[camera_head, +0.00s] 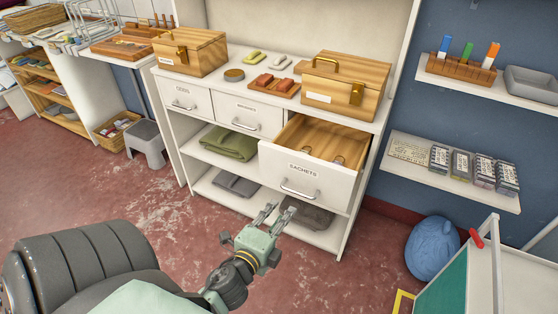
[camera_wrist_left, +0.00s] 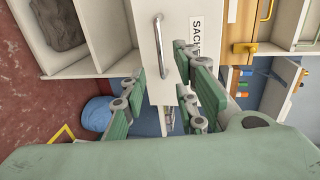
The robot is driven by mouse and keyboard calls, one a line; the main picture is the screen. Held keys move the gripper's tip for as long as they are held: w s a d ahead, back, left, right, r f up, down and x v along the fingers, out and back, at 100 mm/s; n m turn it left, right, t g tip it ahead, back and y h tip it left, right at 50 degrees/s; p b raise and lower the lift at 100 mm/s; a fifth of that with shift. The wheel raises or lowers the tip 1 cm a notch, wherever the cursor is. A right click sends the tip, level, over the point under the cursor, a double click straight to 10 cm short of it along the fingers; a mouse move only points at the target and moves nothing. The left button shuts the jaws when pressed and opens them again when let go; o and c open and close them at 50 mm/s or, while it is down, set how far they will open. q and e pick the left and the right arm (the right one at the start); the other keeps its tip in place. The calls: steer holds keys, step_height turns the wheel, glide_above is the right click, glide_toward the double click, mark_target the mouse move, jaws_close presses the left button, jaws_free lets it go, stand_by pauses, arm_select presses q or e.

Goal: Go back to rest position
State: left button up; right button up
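My left gripper (camera_head: 278,214) is in front of the pulled-out drawer labelled SACHETS (camera_head: 305,182). Its two fingers are spread with nothing between them. The drawer's metal handle (camera_head: 299,191) lies just beyond the fingertips, and I see no grip on it. In the left wrist view the fingers of my left gripper (camera_wrist_left: 160,68) stand apart, with the handle (camera_wrist_left: 158,46) past them on the white drawer front (camera_wrist_left: 178,20). The visible part of the drawer's wooden inside (camera_head: 325,138) looks mostly empty. My right gripper is not in view.
The white shelf unit holds two wooden boxes (camera_head: 190,52) (camera_head: 345,88) on top and folded cloths (camera_head: 231,143) below. A blue sack (camera_head: 432,249) and a white-and-green panel (camera_head: 470,275) stand at right. A grey stool (camera_head: 146,143) is at left. Red floor (camera_head: 150,205) is open between.

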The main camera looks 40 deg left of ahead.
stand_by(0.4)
arm_select(q)
steer(key=s+d+f+n+g+h, duration=0.1)
steer(key=s+d+f+n+g, duration=0.2)
steer(key=f, duration=0.7)
steer(key=s+d+f+n+g+h, duration=0.15)
steer(key=s+f, duration=0.35)
steer(key=f, duration=0.6)
steer(key=s+d+f+n+g+h, duration=0.1)
steer(key=s+d+f+n+g, duration=0.25)
steer(key=f, duration=0.65)
steer(key=s+f+n+g, duration=0.1)
steer(key=s+f, duration=0.3)
steer(key=s, duration=0.4)
steer(key=s+d+f+n+g+p, duration=0.1)
steer(key=s+f+n+g, duration=0.1)
steer(key=s+f, duration=0.3)
steer(key=s+d+f+n+g, duration=0.1)
steer(key=s+f+g, duration=0.2)
steer(key=s, duration=0.7)
steer(key=shift+s+f+n, duration=0.35)
steer(key=shift+f+n, duration=0.05)
steer(key=shift+f, duration=0.45)
